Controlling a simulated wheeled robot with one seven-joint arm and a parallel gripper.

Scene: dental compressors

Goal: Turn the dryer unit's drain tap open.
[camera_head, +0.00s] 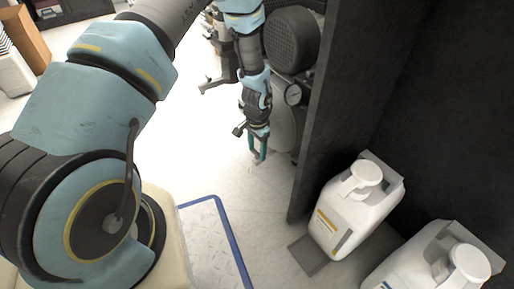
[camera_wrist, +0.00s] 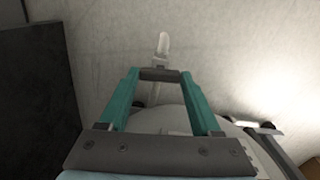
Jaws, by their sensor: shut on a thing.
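My gripper (camera_head: 257,158) points down low beside the compressor equipment in the head view. In the wrist view its two teal fingers (camera_wrist: 160,75) come in at the dark tips, shut on a small pale lever (camera_wrist: 162,44), which looks like the drain tap's handle. The lever's rounded end sticks out past the tips; the rest of the tap is hidden by the fingers. Behind the fingers a pale rounded body (camera_wrist: 168,118), likely the dryer unit, shows in part. In the head view the tap is too small to make out.
A grey tank (camera_head: 284,130), a pressure gauge (camera_head: 293,94) and a dark round motor housing (camera_head: 292,40) stand right beside my arm. A dark panel (camera_head: 335,100) rises to their right. White jugs (camera_head: 345,215) stand beyond it. Light floor is open to the left.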

